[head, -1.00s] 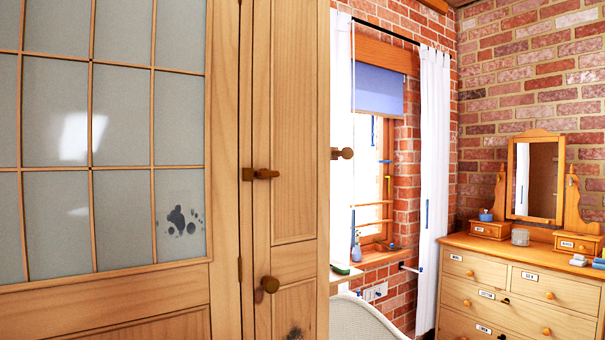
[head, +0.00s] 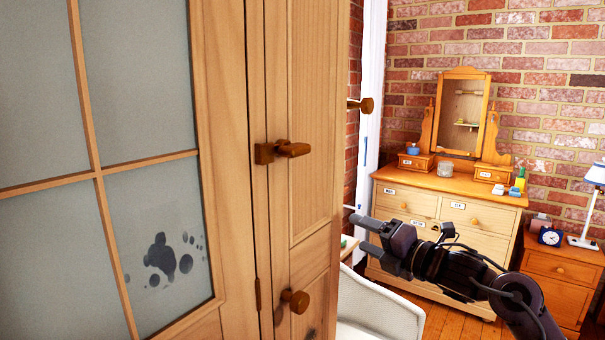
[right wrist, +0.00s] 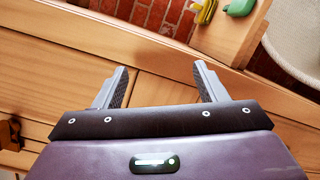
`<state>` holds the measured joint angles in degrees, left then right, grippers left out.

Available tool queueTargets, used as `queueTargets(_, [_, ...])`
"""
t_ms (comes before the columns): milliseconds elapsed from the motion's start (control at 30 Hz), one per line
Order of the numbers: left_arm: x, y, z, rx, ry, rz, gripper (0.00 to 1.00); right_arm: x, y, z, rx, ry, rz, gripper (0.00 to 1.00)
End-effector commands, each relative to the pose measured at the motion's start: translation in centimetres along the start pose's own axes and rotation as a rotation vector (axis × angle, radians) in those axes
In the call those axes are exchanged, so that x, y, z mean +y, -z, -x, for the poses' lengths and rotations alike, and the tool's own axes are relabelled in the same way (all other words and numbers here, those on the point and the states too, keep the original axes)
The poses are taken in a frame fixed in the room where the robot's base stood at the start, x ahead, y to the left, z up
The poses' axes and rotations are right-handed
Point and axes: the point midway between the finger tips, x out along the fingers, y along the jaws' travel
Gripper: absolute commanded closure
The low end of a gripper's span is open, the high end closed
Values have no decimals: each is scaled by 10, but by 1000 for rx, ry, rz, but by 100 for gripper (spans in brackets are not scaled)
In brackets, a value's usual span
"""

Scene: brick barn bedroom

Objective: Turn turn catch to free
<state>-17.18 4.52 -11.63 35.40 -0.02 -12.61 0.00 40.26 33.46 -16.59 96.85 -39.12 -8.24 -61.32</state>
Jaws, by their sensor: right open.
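The turn catch (head: 288,150) is a small brown wooden piece on the narrow door strip of a tall wooden cupboard (head: 225,130). It lies about level across the seam between the glazed door and the narrow panel. My right gripper (head: 354,231) is open and empty, in front of the dresser, to the right of and lower than the catch, apart from it. In the right wrist view its open fingers (right wrist: 161,68) have pale wood behind them. A brown wooden piece (right wrist: 10,132) shows at the left edge; I cannot tell if it is the catch. My left gripper is not in view.
A round knob (head: 295,299) sits below the catch, and another knob (head: 366,104) sticks out beyond the panel's right edge. A white chair (head: 385,312) stands low behind the cupboard. A dresser (head: 445,215) with a mirror and a bedside cabinet (head: 560,275) stand at the back right.

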Motion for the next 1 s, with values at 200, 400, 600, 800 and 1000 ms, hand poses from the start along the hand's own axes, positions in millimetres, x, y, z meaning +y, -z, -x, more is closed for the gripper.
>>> queueTargets(200, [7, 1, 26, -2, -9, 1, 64, 201, 26, 55, 92, -166, 770, 35])
queueTargets(400, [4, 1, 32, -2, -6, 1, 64, 248, 54, 82, 117, -204, 1089, 35])
queueTargets(600, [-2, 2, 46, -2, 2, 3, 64, 256, 60, 63, 121, -209, 1113, 35])
queueTargets(800, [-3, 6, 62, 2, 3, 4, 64, 260, 66, 31, 121, -209, 1111, 35])
queueTargets(1000, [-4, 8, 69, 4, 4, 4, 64, 259, 70, 12, 118, -208, 1111, 35])
